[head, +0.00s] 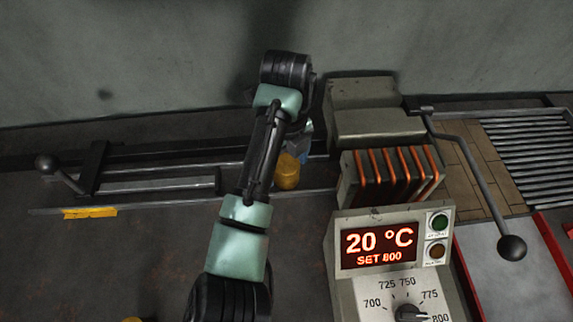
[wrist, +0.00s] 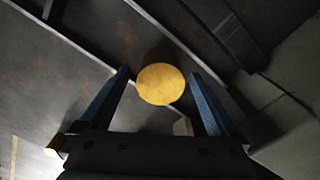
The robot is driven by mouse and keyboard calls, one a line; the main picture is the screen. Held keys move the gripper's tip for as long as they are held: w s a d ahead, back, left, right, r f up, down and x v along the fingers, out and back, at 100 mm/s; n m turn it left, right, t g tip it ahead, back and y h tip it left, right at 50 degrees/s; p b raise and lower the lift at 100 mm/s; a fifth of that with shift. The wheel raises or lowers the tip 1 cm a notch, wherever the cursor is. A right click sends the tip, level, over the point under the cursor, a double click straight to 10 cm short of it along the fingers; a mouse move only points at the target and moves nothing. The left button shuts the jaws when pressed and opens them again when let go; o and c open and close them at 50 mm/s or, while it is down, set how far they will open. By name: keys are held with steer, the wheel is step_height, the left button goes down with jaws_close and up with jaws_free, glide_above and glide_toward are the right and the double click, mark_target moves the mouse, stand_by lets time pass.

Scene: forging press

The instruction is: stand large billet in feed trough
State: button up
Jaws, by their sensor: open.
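The large billet (head: 287,172) is a yellow cylinder, standing at the right end of the feed trough, beside the coil; my arm partly covers it. In the wrist view its round yellow end (wrist: 160,84) faces the camera, with a darker body behind. My gripper (wrist: 158,73) is open, its two blue fingers on either side of that end, with gaps showing. In the head view my gripper (head: 304,136) is mostly hidden behind my arm. The feed trough (head: 160,186) has long metal rails running left. I cannot tell whether the billet rests on its floor.
The orange coil block (head: 392,178) stands right of the billet. The control panel (head: 390,250) reads 20 °C, set 800. A ball-ended lever (head: 511,247) hangs at the right; a pusher handle (head: 47,164) is at the trough's left. A yellow piece (head: 133,319) shows at the bottom edge.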

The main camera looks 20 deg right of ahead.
steer(key=w+d+r+n+t+h+p, duration=0.2)
steer(key=w+d+r+n+t, duration=0.15)
steer(key=r, duration=0.75)
steer(key=w+d+r+n+t+h+p, duration=0.1)
steer(key=w+d+r+n+t+h, duration=0.2)
steer(key=r, duration=0.8)
steer(key=w+d+r+n+t+h+p, duration=0.15)
steer(key=r+n+t, duration=0.35)
steer(key=r, duration=0.6)
steer(key=s+a+r+n+t, duration=0.3)
steer(key=a+r+n+t, duration=0.2)
steer(key=r, duration=0.4)
steer(key=s+a+r+n+t, duration=0.35)
steer(key=r+n+t, duration=0.2)
steer(key=r, duration=0.45)
steer(key=s+a+r+n+t+y, duration=0.5)
steer(key=s+a+r+n+y, duration=0.1)
steer(key=s+a+r+n, duration=0.2)
steer(key=shift+s+a+n, duration=0.9)
steer(key=shift+s+a, duration=0.25)
steer(key=shift+s, duration=0.05)
steer(key=shift+f+y, duration=0.1)
steer(key=shift+y, duration=0.15)
steer(key=shift+c, duration=0.3)
